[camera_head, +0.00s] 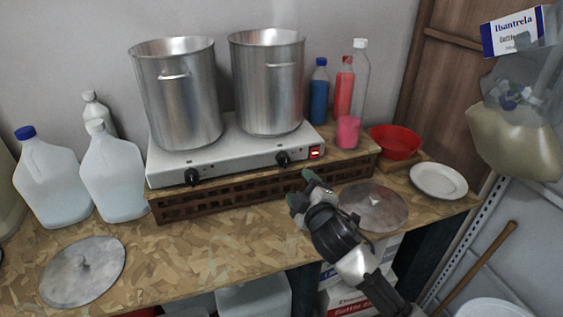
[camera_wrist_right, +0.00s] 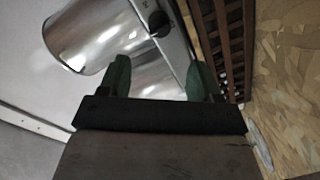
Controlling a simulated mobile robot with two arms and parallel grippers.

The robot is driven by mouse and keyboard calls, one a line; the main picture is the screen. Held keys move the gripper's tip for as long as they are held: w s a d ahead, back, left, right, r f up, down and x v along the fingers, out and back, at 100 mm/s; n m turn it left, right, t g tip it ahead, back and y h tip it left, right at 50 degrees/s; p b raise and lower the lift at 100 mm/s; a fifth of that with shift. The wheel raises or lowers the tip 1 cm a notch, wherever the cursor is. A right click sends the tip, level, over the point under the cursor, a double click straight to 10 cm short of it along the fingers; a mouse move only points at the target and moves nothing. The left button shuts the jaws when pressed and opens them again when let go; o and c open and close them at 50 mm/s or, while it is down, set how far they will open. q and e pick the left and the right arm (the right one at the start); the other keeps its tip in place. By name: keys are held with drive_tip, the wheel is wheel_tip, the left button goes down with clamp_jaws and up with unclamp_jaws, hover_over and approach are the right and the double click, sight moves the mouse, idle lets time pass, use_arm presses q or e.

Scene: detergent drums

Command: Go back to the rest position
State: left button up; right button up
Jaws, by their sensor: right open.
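My right gripper (camera_head: 302,190) is open and empty, above the front of the wooden bench near the brown slatted crate. Its two green-tipped fingers also show apart in the right wrist view (camera_wrist_right: 158,78), with nothing between them. My left gripper is not in view. Two tall metal pots, the left pot (camera_head: 180,95) and the right pot (camera_head: 268,85), stand open on a white hot plate (camera_head: 240,150) with two black knobs and a lit red switch. One metal lid (camera_head: 375,207) lies right of my gripper. Another lid (camera_head: 82,272) lies at the front left.
White jugs (camera_head: 112,175) stand at left. Blue and red bottles (camera_head: 320,92), a clear bottle, a pink cup (camera_head: 348,132), a red bowl (camera_head: 395,142) and a white plate (camera_head: 438,181) are at right. The middle front of the bench (camera_head: 215,250) is clear.

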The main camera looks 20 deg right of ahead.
drive_tip(key=s+f+m+g+h, duration=0.2)
drive_tip(key=s+f+m+g, duration=0.35)
drive_tip(key=s+f, duration=0.6)
drive_tip(key=s+f+m+g+y, duration=0.15)
drive_tip(key=s+g, duration=0.25)
drive_tip(key=s, duration=0.7)
drive_tip(key=s+f+m+g, duration=0.3)
drive_tip(key=s+g, duration=0.1)
drive_tip(key=s, duration=0.7)
wheel_tip(320, 180, down, 28)
drive_tip(key=g+b, duration=0.1)
drive_tip(key=g, duration=0.1)
drive_tip(key=s+d+f, duration=0.3)
drive_tip(key=s+f, duration=1.2)
drive_tip(key=s, duration=0.1)
drive_tip(key=shift+s+f+g+b, duration=0.3)
drive_tip(key=shift+f+g+b, duration=0.05)
drive_tip(key=shift+g, duration=0.1)
drive_tip(key=shift+h, duration=0.25)
